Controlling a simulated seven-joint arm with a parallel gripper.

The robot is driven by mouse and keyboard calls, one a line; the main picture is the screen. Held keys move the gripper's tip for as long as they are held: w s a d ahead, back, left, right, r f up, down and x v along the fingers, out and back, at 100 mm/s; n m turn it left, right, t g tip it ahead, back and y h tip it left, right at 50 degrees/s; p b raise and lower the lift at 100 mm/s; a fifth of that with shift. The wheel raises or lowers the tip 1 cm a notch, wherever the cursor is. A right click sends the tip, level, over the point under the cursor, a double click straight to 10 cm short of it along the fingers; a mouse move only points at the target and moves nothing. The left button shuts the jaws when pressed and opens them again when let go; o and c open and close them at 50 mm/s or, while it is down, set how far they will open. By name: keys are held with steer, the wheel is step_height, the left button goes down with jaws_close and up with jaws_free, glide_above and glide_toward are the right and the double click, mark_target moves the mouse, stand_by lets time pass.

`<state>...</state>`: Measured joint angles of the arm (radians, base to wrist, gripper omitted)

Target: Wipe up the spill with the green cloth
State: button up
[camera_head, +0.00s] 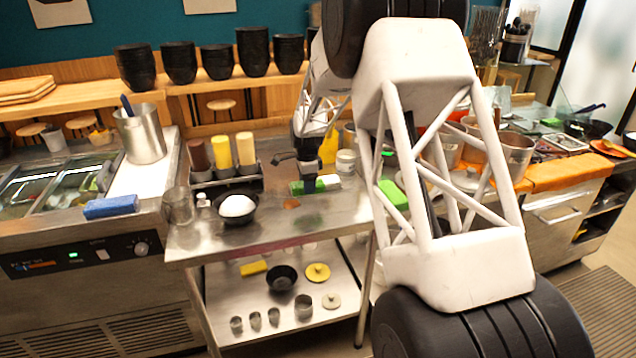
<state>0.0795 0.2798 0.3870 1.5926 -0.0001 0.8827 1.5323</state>
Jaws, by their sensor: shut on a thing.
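My gripper (310,184) points down at the steel table (345,212), between the sauce bottles and my large white arm link. It is shut on a small green cloth (299,188), which shows mainly to the left of the fingers at table height. A white piece lies just right of the fingers. I cannot tell whether it is part of the cloth. A small orange-brown spill (291,204) lies on the table just in front and to the left of the cloth, apart from it in this view.
A black bowl with a white mound (237,206), a rack of sauce bottles (221,152) and a glass jug (179,206) stand to the left. A blue sponge (110,206) lies on the counter. Another green item (392,194) shows behind my arm. The front middle of the table is clear.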

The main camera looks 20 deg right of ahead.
mark_target(292, 185)
steer(key=a, duration=0.3)
steer(key=a+r, duration=0.1)
steer(key=a, duration=0.1)
steer(key=shift+a, duration=0.2)
steer(key=shift+f, duration=0.2)
steer(key=shift+f, duration=2.85)
steer(key=shift+f, duration=0.5)
steer(key=shift+w, duration=2.45)
steer(key=shift+s, duration=0.1)
steer(key=shift+s, duration=2.45)
